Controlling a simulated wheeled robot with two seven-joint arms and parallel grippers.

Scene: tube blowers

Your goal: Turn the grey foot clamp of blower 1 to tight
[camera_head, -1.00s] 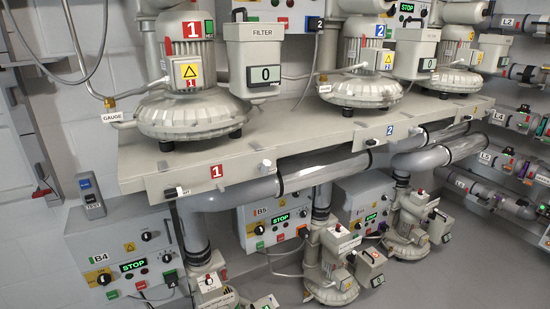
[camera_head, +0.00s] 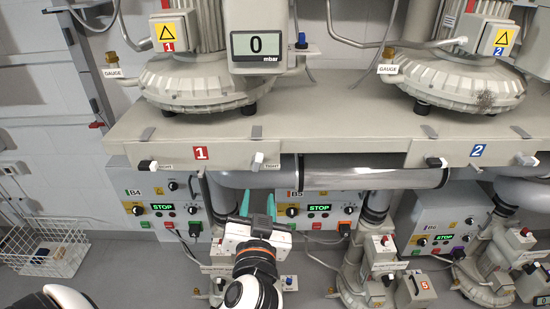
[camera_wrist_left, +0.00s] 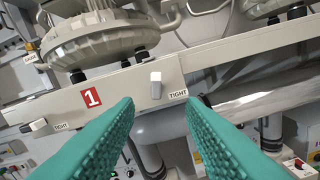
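Blower 1 (camera_head: 195,85) stands on a beige shelf whose front edge bears a red 1 plate (camera_head: 201,153). A small lever with a grey body and white end, the grey foot clamp (camera_head: 258,160), sits on that edge right of the plate. It also shows in the left wrist view (camera_wrist_left: 156,88), close to upright, with a TIGHT label (camera_wrist_left: 178,93) to its right. My left gripper (camera_head: 258,196) is open and empty, below the clamp and apart from it. Its teal fingers frame the clamp from below in the left wrist view (camera_wrist_left: 160,102). My right gripper is not in view.
A second lever with a white end (camera_head: 147,165) sits at the left of the same edge. Blower 2 (camera_head: 465,80) stands to the right. A grey pipe (camera_head: 340,179) runs under the shelf.

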